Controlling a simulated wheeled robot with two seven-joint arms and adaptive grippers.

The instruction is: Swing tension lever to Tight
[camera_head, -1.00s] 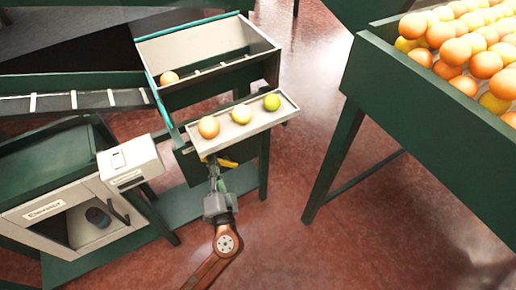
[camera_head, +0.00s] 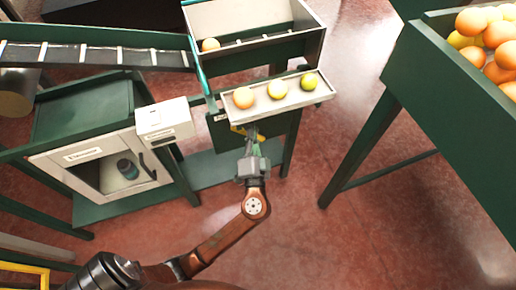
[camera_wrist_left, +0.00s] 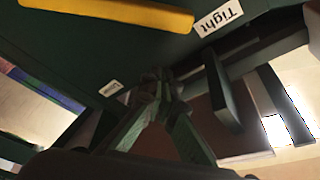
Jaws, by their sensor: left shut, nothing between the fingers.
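The yellow tension lever (camera_wrist_left: 110,10) crosses the top left of the left wrist view on a dark green panel. Its rounded right end is close beside the white "Tight" label (camera_wrist_left: 217,17). A small second label (camera_wrist_left: 112,88) is too small to read. In the head view a bit of the yellow lever (camera_head: 238,130) shows under the tray, left of my fingertips. My left gripper (camera_head: 252,135) is shut and empty below the tray. In the left wrist view its fingertips (camera_wrist_left: 155,80) are apart from the lever in the picture. My right gripper is not in view.
A pale tray (camera_head: 295,98) with three fruits overhangs my gripper. A cabinet (camera_head: 85,160) with a switch box (camera_head: 165,118) stands to the left. A green bin (camera_head: 465,105) of oranges stands right. Red floor between is clear.

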